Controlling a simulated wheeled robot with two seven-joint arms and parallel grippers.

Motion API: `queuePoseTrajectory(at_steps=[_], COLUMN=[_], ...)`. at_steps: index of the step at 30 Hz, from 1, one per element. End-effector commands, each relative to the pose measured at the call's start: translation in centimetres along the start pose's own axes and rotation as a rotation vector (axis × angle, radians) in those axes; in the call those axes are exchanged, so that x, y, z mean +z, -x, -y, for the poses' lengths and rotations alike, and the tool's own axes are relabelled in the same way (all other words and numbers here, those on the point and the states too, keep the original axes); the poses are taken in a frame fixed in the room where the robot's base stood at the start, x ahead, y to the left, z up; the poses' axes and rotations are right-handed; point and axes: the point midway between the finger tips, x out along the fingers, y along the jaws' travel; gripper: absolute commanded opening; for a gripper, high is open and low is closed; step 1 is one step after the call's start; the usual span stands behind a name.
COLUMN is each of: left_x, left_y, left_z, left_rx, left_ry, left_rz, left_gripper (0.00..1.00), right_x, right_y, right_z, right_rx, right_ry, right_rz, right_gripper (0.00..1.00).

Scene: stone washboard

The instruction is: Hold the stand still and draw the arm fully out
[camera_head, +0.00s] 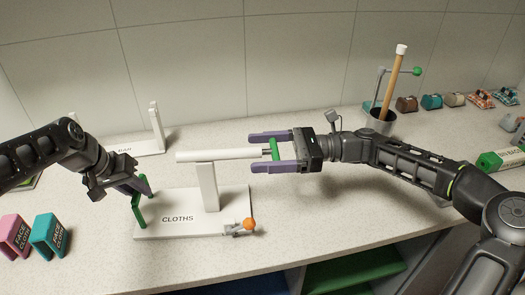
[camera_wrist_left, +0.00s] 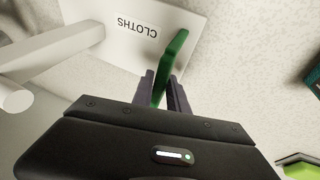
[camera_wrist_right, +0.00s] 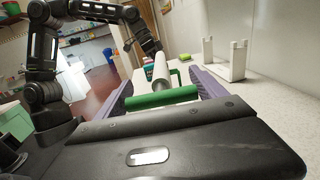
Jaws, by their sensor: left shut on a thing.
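The white stand marked CLOTHS (camera_head: 220,222) stands on the counter, with an upright post and a white horizontal arm (camera_head: 215,155) on top. A green handle is fixed at the left edge of its base, and my left gripper (camera_head: 139,190) is shut on it; the left wrist view shows this green handle (camera_wrist_left: 175,60) between the fingers. A green crossbar (camera_head: 275,149) sits at the right end of the arm on a short dark rod. My right gripper (camera_head: 272,152) is open around the crossbar, fingers on either side; the right wrist view shows the crossbar (camera_wrist_right: 162,97) between them with gaps.
An orange-knobbed clamp (camera_head: 248,225) lies at the base's front right. Pink (camera_head: 14,236) and teal (camera_head: 48,236) cloth boxes stand at left. Another white stand (camera_head: 155,130) is behind.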

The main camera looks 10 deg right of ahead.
Motion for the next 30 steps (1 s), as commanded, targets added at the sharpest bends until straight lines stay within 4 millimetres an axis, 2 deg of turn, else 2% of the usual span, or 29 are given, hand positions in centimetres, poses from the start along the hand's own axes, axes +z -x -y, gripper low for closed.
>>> queuePoseTrajectory(at_steps=[2, 27, 30], left_x=[0.02, -0.05, -0.06], left_y=[-0.03, 0.02, 0.02], left_z=[0.04, 0.07, 0.06], left_rx=[0.0, 0.0, 0.0], left_ry=[0.003, 0.004, 0.004], left_rz=[0.001, -0.002, -0.002], left_gripper=[0.0, 0.0, 0.0], right_x=[0.0, 0.0, 0.0], right_y=[0.01, -0.01, 0.0], right_z=[0.0, -0.06, -0.06], right_rx=[0.0, 0.002, 0.002], right_ry=[0.0, 0.0, 0.0], right_rz=[0.0, 0.0, 0.0], right_gripper=[0.73, 0.05, 0.0])
